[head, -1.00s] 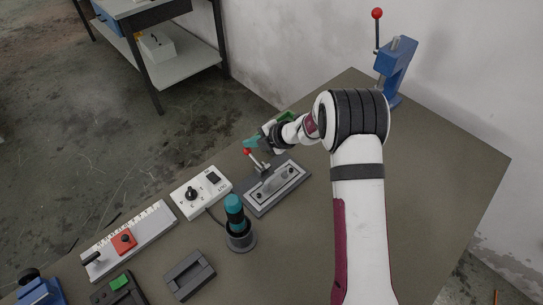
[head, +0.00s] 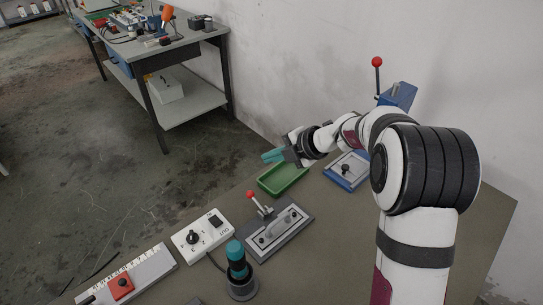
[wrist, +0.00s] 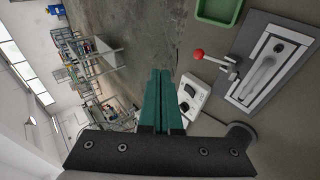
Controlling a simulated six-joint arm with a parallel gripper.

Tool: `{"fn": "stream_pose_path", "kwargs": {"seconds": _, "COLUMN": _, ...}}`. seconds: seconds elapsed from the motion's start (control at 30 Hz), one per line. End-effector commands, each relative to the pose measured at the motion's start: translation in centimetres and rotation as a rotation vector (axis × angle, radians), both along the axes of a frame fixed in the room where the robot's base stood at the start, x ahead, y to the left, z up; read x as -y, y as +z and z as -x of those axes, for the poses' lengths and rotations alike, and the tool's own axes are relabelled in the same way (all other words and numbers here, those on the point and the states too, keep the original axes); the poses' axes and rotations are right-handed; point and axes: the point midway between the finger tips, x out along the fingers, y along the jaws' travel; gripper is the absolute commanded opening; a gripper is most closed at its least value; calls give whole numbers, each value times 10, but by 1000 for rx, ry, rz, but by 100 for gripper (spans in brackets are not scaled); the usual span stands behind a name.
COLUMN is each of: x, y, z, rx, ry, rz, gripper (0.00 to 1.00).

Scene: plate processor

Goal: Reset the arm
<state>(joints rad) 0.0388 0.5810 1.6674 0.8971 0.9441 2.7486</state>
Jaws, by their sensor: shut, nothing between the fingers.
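My gripper (head: 271,156) is raised above the far left edge of the table, over the green tray (head: 284,182), and points left in the head view. Its teal fingers are closed together with nothing between them. They also show in the wrist view (wrist: 163,100), pointing out toward the room. My white arm reaches from the lower right, bent at the elbow.
A grey plate fixture with a red-knobbed lever (head: 278,228) stands on the table, beside a white switch box (head: 202,236). A teal-handled tool (head: 237,262) stands in a dark holder. A blue fixture (head: 346,170) and blue press (head: 398,97) are behind. A workbench (head: 160,45) stands beyond open floor.

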Motion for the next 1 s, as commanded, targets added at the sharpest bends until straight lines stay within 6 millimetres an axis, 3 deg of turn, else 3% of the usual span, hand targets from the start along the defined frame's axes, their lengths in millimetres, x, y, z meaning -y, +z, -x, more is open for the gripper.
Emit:
{"fn": "stream_pose_path", "kwargs": {"seconds": 0.33, "x": 0, "y": 0, "z": 1, "rx": 5, "ry": 8, "rz": 4, "gripper": 0}}
{"fn": "stream_pose_path", "kwargs": {"seconds": 0.43, "x": -1, "y": 14, "z": 24, "rx": 115, "ry": 171, "rz": 98, "gripper": 0}}
{"fn": "stream_pose_path", "kwargs": {"seconds": 0.47, "x": -1, "y": 22, "z": 39, "rx": 185, "ry": 278, "rz": 154, "gripper": 0}}
{"fn": "stream_pose_path", "kwargs": {"seconds": 0.53, "x": 2, "y": 41, "z": 89, "rx": 396, "ry": 620, "rz": 325, "gripper": 0}}
{"fn": "stream_pose_path", "kwargs": {"seconds": 0.6, "x": 11, "y": 53, "z": 150, "rx": 634, "ry": 1038, "rz": 494, "gripper": 0}}
{"fn": "stream_pose_path", "kwargs": {"seconds": 0.7, "x": 31, "y": 56, "z": 235, "rx": 948, "ry": 1651, "rz": 661, "gripper": 0}}
{"fn": "stream_pose_path", "kwargs": {"seconds": 0.8, "x": 56, "y": 47, "z": 306, "rx": 1197, "ry": 2204, "rz": 704, "gripper": 0}}
{"fn": "stream_pose_path", "kwargs": {"seconds": 0.93, "x": 82, "y": 33, "z": 362, "rx": 1395, "ry": 2695, "rz": 625, "gripper": 0}}
{"fn": "stream_pose_path", "kwargs": {"seconds": 0.97, "x": 86, "y": 31, "z": 370, "rx": -1400, "ry": -2722, "rz": -592, "gripper": 0}}
{"fn": "stream_pose_path", "kwargs": {"seconds": 1.0, "x": 90, "y": 28, "z": 377, "rx": -1366, "ry": -2673, "rz": -542, "gripper": 0}}
